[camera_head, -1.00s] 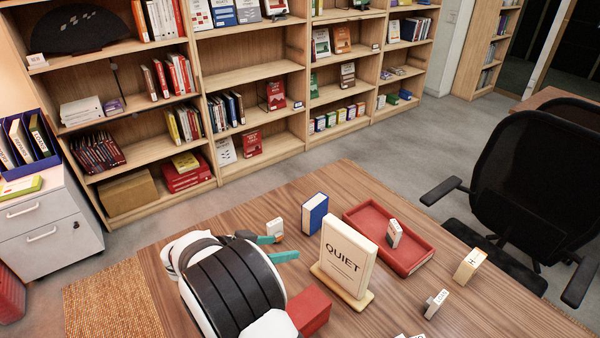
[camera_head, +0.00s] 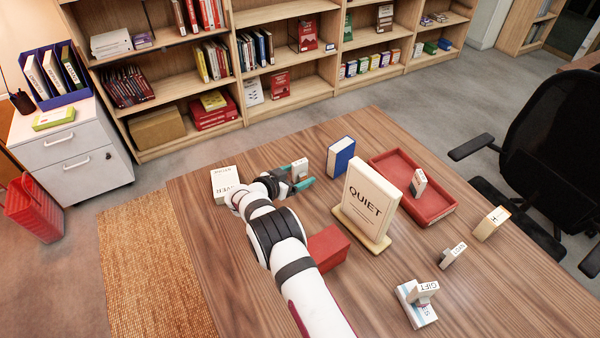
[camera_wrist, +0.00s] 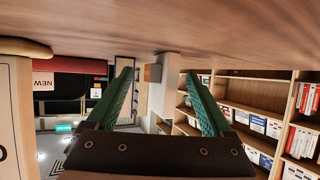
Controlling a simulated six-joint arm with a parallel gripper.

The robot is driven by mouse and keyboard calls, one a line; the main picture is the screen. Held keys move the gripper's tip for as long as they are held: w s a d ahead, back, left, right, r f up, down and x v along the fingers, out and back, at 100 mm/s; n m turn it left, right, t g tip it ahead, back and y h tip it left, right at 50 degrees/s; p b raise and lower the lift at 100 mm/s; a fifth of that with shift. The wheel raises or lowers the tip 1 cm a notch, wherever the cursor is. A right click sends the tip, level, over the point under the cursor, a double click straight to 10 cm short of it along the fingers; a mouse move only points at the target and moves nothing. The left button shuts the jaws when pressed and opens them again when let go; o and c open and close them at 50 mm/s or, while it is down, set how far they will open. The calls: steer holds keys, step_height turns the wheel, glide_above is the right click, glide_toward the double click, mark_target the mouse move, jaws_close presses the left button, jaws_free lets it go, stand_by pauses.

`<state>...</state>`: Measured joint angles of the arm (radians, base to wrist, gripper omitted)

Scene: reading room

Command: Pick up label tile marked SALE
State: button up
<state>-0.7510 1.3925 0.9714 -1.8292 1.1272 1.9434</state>
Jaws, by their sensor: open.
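A small white label tile (camera_head: 299,168) stands on the wooden table (camera_head: 230,285), left of a blue book. Its lettering is too small to read, so I cannot confirm that it says SALE. My gripper (camera_head: 301,176) has teal fingers spread around this tile, one behind and one in front. I cannot tell whether either touches it. In the wrist view, my gripper (camera_wrist: 158,80) also shows open, and the picture is upside down. Other tiles are a NEW tile (camera_wrist: 42,80) in the red tray, a GIFT tile (camera_head: 423,292), a LOST-like tile (camera_head: 452,256) and one with an H (camera_head: 491,223).
The blue book (camera_head: 341,157) stands close right of my gripper. The QUIET sign (camera_head: 367,199) and a red block (camera_head: 328,247) are nearer the front. The red tray (camera_head: 440,208) lies further right. A white box (camera_head: 224,181) is left of my wrist. Bare table lies behind the book.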

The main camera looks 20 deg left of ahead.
jaws_close()
stand_by(0.4)
steer(key=shift+r, duration=0.1)
